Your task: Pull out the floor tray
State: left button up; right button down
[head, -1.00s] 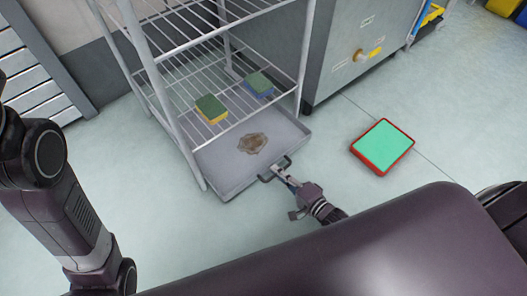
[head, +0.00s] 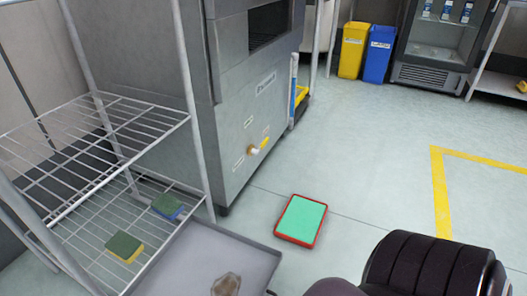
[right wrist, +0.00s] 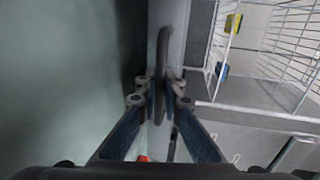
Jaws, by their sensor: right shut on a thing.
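The grey floor tray (head: 238,243) lies at the bottom of the head view and sticks out from under the wire rack. In the right wrist view my right gripper (right wrist: 160,95) is shut on the tray's dark handle (right wrist: 163,50), with a finger on each side of the bar. The right gripper is outside the head view. My left gripper is in neither view.
The wire rack (head: 98,100) holds a green-yellow sponge (head: 124,247) and a green-blue sponge (head: 167,206) on its low shelf. A grey machine (head: 235,110) stands beside it. A red-rimmed green pad (head: 301,220) lies on the floor right of the tray. Floor further right is clear.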

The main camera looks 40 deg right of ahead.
jog(key=c, duration=2.3)
grip_release()
jog(key=shift+c, duration=0.2)
jog(key=v, duration=1.2)
